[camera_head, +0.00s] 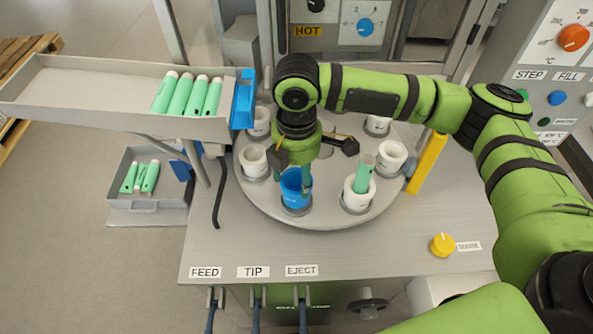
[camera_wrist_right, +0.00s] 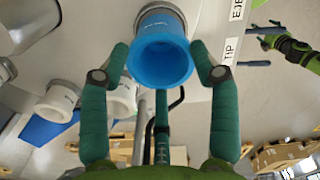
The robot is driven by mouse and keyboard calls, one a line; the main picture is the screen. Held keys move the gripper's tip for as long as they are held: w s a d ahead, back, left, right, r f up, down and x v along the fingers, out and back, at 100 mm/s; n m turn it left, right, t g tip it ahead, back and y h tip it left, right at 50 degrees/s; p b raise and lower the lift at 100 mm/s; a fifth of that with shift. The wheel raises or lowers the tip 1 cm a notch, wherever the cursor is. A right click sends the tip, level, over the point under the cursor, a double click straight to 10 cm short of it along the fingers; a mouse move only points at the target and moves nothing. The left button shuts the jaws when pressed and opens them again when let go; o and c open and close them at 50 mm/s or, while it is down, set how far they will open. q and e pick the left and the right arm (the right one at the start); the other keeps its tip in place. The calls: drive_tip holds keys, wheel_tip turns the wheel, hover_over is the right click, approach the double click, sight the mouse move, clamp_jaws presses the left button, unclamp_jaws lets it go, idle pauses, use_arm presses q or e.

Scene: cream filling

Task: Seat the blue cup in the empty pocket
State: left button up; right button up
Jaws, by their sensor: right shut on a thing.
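The blue cup (camera_head: 293,190) stands upright at a pocket on the front of the round grey turntable (camera_head: 335,217). In the right wrist view the blue cup (camera_wrist_right: 160,62) opens toward the camera, with a grey ring around its far end. I cannot tell whether its base is fully down. My right gripper (camera_head: 293,180) comes from above, shut on the cup; its green fingers (camera_wrist_right: 160,75) are on either side of the rim. The pocket is mostly hidden by the cup. My left gripper (camera_wrist_right: 268,36) appears small in the right wrist view; its jaws are unclear.
White cups stand around the turntable, including one (camera_head: 253,160) at left and one (camera_head: 358,200) holding a green tube (camera_head: 364,172). A tray (camera_head: 110,83) with green tubes is at left. A yellow post (camera_head: 427,163) stands at right. The front counter is mostly clear.

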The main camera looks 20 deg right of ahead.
drive_tip(key=shift+f, duration=0.1)
drive_tip(key=shift+f, duration=0.8)
drive_tip(key=o, duration=1.6)
wheel_tip(320, 180, up, 12)
